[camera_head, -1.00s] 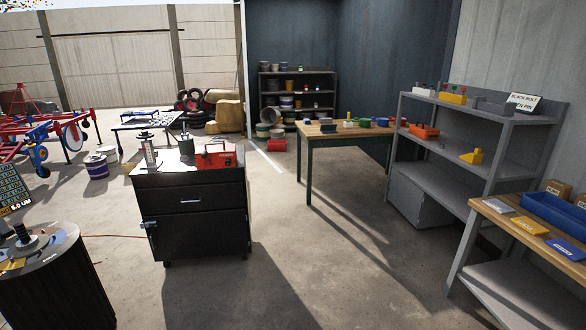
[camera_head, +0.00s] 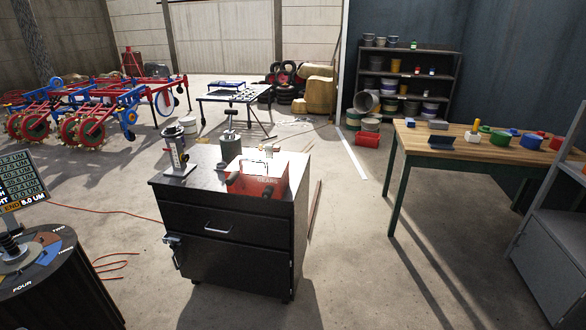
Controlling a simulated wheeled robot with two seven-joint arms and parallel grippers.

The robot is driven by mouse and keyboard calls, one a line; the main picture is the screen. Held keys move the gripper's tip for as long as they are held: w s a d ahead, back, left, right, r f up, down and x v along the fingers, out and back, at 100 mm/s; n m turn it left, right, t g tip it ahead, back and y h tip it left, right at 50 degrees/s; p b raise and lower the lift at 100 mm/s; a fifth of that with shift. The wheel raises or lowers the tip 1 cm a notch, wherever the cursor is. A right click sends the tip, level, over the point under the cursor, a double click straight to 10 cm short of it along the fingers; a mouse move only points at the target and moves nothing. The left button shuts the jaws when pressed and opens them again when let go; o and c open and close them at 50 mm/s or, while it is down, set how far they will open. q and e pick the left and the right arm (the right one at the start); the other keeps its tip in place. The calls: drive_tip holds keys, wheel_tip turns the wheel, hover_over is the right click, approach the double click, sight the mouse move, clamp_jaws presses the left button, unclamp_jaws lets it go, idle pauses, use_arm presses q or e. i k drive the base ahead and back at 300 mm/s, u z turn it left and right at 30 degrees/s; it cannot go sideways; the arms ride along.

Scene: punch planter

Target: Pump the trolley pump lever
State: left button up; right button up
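A black trolley (camera_head: 232,238) with drawers stands in the middle of the view. On its top at the left is an upright device with a light metal body (camera_head: 176,150). Beside it stands a grey-green cylinder (camera_head: 230,150) with a thin rod on top. I cannot tell for sure which of these is the pump or which part is its lever. A red box (camera_head: 258,178) with lettering sits at the right of the top. Neither of my grippers is in view.
A dark round stand (camera_head: 58,285) with a screen (camera_head: 22,185) is at the left. A wooden table (camera_head: 455,148) and a grey shelf (camera_head: 555,240) are at the right. Red hoses (camera_head: 105,212) lie on the floor. The floor between trolley and table is free.

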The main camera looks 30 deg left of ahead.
sight(231, 112)
drive_tip(key=i, duration=2.85)
drive_tip(key=u, duration=3.1)
drive_tip(key=i, duration=0.35)
drive_tip(key=u, duration=0.1)
drive_tip(key=k, duration=0.5)
drive_tip(key=u, duration=0.3)
